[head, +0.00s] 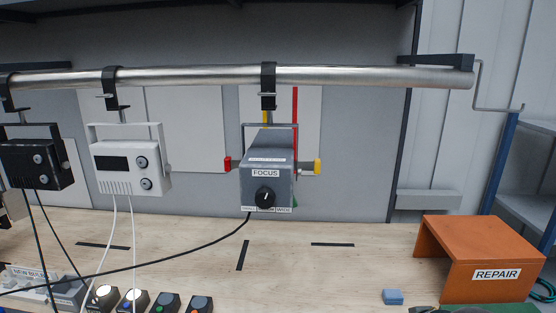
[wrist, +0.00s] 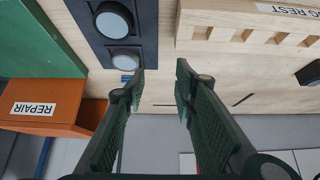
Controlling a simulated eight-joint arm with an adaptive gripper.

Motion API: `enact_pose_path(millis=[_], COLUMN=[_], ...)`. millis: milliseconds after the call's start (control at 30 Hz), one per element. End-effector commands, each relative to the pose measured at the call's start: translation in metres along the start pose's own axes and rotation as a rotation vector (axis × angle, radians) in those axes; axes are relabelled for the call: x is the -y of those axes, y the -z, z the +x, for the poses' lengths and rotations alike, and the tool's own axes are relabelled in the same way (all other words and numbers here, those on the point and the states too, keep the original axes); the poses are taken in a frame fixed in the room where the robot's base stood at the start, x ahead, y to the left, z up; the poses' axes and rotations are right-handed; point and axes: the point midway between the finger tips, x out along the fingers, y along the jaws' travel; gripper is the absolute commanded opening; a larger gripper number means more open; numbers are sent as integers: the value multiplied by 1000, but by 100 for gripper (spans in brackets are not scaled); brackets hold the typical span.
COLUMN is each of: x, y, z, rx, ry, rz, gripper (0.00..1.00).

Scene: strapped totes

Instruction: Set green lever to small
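The grey FOCUS box (head: 266,180) hangs from a clamp on the metal rail, with a black knob on its front. A small green piece (head: 295,202) shows at its lower right edge; it may be the green lever, mostly hidden behind the box. A red lever end (head: 229,163) sticks out at the left and a yellow one (head: 317,166) at the right. The lettering below the knob is too small to read surely. My gripper (wrist: 160,72) is open and empty in the wrist view, its two fingers apart; the FOCUS box is not recognisable there.
The metal rail (head: 380,77) also bears a white box (head: 128,165) and a black box (head: 37,163). Cables cross the bench's left half. An orange REPAIR stand (head: 485,255) and a blue block (head: 393,297) are at the right. The bench below the FOCUS box is mostly clear.

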Motion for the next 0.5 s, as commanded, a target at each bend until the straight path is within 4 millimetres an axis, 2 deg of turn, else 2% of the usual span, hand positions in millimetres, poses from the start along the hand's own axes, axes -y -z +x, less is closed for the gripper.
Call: enact_pose_path(millis=[33, 200, 500], x=[0, 2, 11], y=[1, 6, 29], z=[0, -2, -7], rx=[1, 10, 56], ry=[1, 9, 53], rz=[1, 9, 49], gripper=[20, 0, 0])
